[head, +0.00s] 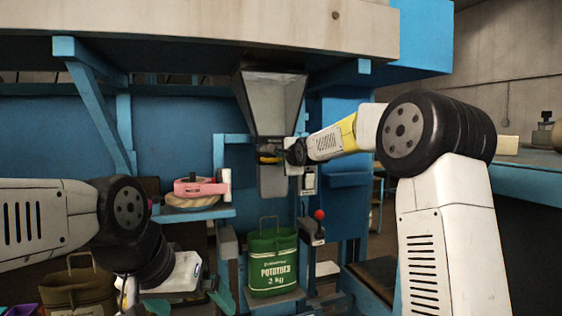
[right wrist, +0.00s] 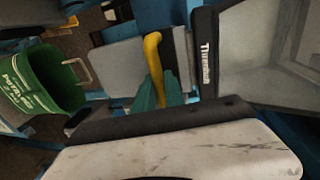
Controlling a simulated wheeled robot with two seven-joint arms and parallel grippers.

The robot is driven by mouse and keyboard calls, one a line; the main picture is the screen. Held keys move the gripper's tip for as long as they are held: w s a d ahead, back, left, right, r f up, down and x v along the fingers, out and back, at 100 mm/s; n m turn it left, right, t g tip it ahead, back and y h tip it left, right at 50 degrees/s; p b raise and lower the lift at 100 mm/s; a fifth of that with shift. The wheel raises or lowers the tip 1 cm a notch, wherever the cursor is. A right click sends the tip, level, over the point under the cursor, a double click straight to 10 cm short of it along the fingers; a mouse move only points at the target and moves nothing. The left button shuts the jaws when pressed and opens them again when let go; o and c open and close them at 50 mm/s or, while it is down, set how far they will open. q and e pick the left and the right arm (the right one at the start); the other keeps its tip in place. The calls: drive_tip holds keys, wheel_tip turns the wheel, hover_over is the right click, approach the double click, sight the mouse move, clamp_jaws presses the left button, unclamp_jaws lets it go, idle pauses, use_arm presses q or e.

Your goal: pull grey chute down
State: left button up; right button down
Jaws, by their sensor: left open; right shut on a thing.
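The grey chute (head: 273,182) hangs below a grey funnel-shaped hopper (head: 272,105) in the head view. A yellow handle (head: 266,154) sits at the front of the chute's top. It also shows as a curved yellow bar in the right wrist view (right wrist: 154,60). My right gripper (head: 282,157) is shut on this handle, with teal fingers at its lower end. My left gripper (head: 190,303) is open and empty at the lower left, away from the chute, partly cut off by the frame edge.
A green potato sack (head: 272,270) stands upright below the chute, with a gap between them. A red-knobbed lever (head: 319,215) stands right of it. A pink taped item (head: 200,188) lies on a blue shelf at left. A brown sack (head: 80,290) is at lower left.

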drive_tip(key=shift+r, duration=0.1)
idle(0.4)
wheel_tip(320, 180, down, 17)
idle(0.4)
drive_tip(key=c, duration=1.4)
unclamp_jaws()
drive_tip(key=shift+r, duration=0.15)
drive_tip(key=v, duration=0.7)
drive_tip(key=shift+s, duration=0.4)
drive_tip(key=shift+s+d+r, duration=0.1)
drive_tip(key=shift+d, duration=0.1)
